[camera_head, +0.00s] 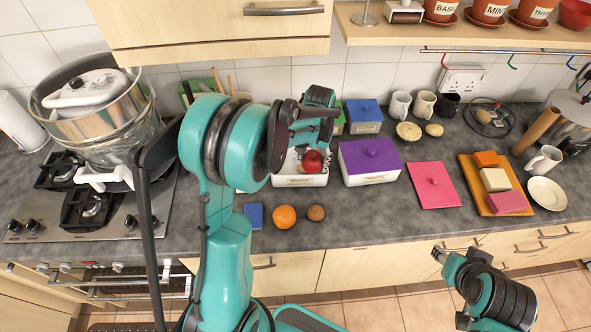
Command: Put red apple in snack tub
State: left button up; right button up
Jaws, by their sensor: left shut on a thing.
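The red apple (312,161) shows just below my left gripper (314,142), which is shut on it. The apple is over or inside the open top of the white snack tub (299,181), whose front carries a label. I cannot tell whether the apple touches the tub floor. My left arm and gripper hide the tub's left and back parts. My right gripper (438,254) is low at the right, in front of the counter and away from the tub; its jaw state is too small to tell.
A white tub with a purple lid (370,154) stands right of the snack tub. A pink lid (433,185) and a board with blocks (480,203) lie farther right. An orange (284,217), a brown round item (316,213) and a blue block (254,215) lie in front.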

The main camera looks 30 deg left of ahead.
pick_arm(q)
jog(key=a+f, duration=0.1)
jog(key=a, duration=0.1)
jog(key=a+f, duration=0.1)
jog(key=a, duration=0.1)
jog(key=a+f, duration=0.2)
jog(key=shift+s+a+b, duration=0.35)
jog(key=shift+s, duration=0.05)
notch_tip(320, 180, down, 4)
jog(key=shift+f+b, duration=0.1)
jog(key=shift+b, duration=0.35)
jog(key=shift+s, duration=0.1)
jog(key=o, duration=1.2)
jog(key=shift+f, duration=0.1)
jog(key=shift+o, duration=0.2)
